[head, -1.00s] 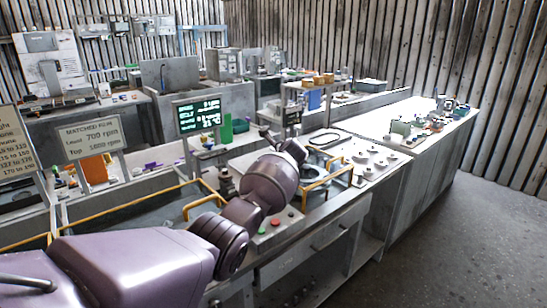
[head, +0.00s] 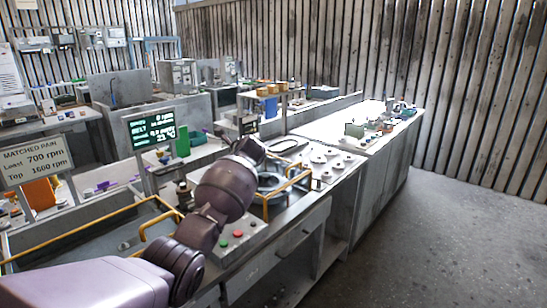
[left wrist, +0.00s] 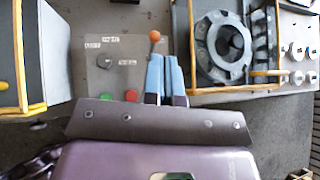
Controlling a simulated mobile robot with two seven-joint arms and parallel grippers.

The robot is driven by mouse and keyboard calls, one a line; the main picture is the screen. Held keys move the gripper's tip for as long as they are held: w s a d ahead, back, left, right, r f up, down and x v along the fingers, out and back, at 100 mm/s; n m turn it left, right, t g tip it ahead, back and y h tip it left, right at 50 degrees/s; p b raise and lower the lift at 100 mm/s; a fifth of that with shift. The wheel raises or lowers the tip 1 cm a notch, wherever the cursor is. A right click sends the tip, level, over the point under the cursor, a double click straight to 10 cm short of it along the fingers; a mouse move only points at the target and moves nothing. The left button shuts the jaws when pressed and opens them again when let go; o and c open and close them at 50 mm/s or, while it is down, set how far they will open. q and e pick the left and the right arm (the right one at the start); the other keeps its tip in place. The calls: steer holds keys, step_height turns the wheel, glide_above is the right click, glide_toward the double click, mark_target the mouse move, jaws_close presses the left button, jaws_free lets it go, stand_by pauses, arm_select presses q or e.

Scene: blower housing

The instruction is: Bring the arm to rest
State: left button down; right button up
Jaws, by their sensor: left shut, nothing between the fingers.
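My left arm comes in from the left in the head view, its purple links over the front bench. My left gripper (left wrist: 165,78) has two blue fingers side by side, shut with nothing between them, in the left wrist view. The fingers lie over a grey control panel (left wrist: 110,50) with a green button (left wrist: 104,97) and a red button (left wrist: 132,95). An orange ball knob (left wrist: 155,36) shows just past the fingertips. I cannot tell whether the fingers touch anything. In the head view the fingers cannot be made out. My right gripper is in neither view.
A dark grey ring-shaped part (left wrist: 222,48) lies right of the fingers, between yellow rails (head: 290,190). A yellow-railed tray (head: 90,245) is at left. A lit screen (head: 152,130) stands behind the arm. Open floor (head: 440,230) lies to the right.

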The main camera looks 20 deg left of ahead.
arm_select(q)
steer(key=w+d+r+n+t+h, duration=0.35)
steer(key=d+r+n+t, duration=0.3)
steer(key=r+n, duration=0.3)
steer(key=s+d+f+n+t+h, duration=0.1)
steer(key=s+d+f+n+h, duration=0.1)
steer(key=s+f+n, duration=0.4)
steer(key=s+d+f+n+t+h+b, duration=0.1)
steer(key=s+d+f+t+h, duration=0.1)
steer(key=s+f, duration=0.7)
steer(key=s+d+f+n+t+h, duration=0.1)
steer(key=s+d+f+n+h, duration=0.2)
steer(key=s+f, duration=0.45)
steer(key=s+a+f+n+g, duration=0.1)
steer(key=s+f, duration=0.5)
steer(key=s, duration=0.3)
steer(key=s+f+n+g+y+b, duration=0.1)
steer(key=s+f+g, duration=0.1)
steer(key=s+f, duration=0.4)
steer(key=s+a+f+n+g+y, duration=0.1)
steer(key=s+f+g, duration=0.1)
steer(key=s+f, duration=0.5)
steer(key=s, duration=0.6)
steer(key=shift+a, duration=0.3)
